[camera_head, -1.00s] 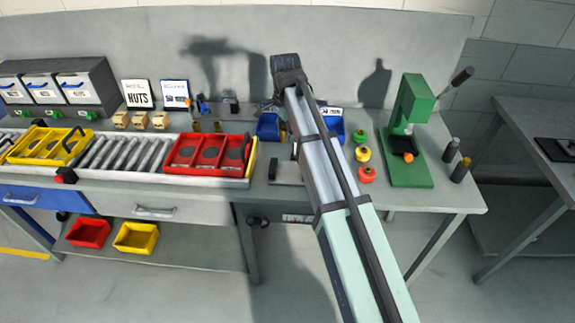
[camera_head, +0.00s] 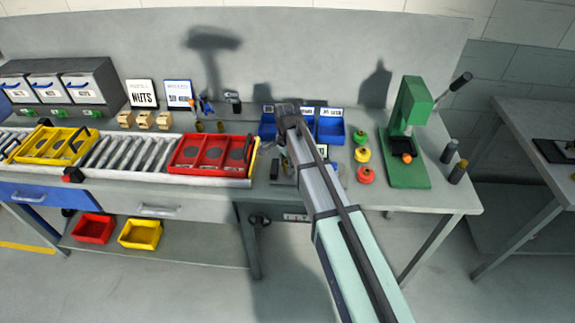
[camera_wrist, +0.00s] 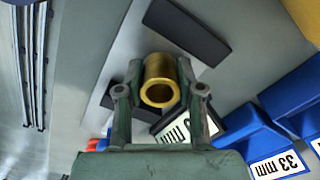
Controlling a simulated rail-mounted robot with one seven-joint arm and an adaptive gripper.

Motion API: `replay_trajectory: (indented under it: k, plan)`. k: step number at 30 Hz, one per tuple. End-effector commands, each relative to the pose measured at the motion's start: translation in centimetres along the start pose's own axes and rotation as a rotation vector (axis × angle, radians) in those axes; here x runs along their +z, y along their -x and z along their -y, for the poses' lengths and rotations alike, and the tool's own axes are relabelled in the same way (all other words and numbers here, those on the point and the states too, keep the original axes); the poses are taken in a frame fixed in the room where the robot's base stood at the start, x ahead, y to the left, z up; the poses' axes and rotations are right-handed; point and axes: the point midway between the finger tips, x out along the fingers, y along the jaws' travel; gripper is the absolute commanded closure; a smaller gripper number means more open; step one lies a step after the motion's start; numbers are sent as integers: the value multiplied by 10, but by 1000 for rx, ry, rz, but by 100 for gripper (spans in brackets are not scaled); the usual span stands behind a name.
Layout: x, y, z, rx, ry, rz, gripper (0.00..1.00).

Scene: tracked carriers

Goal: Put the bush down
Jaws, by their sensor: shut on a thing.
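A brass bush (camera_wrist: 158,92), a hollow gold cylinder, sits between the two fingers of my gripper (camera_wrist: 159,76) in the wrist view, its open end facing the camera. My gripper is shut on it. Beneath it lies a pale plate (camera_wrist: 124,62) with a dark block (camera_wrist: 187,31) at its upper end and more dark parts around the fingers. I cannot tell whether the bush touches anything below. In the head view my arm reaches over the bench near the blue bins, and the bush and fingertips are hidden.
Blue bins (camera_head: 331,130) stand close by; one shows in the wrist view (camera_wrist: 246,130). A red carrier (camera_head: 172,166) is on the conveyor to the left. Coloured knobs (camera_head: 362,155) and a green press (camera_head: 411,103) stand to the right. A tilted label card (camera_wrist: 176,133) lies near the gripper.

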Motion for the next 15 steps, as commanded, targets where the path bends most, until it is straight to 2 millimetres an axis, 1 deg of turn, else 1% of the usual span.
replay_trajectory:
  k: [3, 14, 15]
  plan:
    - [0, -7, 0, 1, 0, 0, 100]
    - [0, -12, 0, 0, 0, 0, 100]
    - [0, -11, 0, 0, 0, 0, 53]
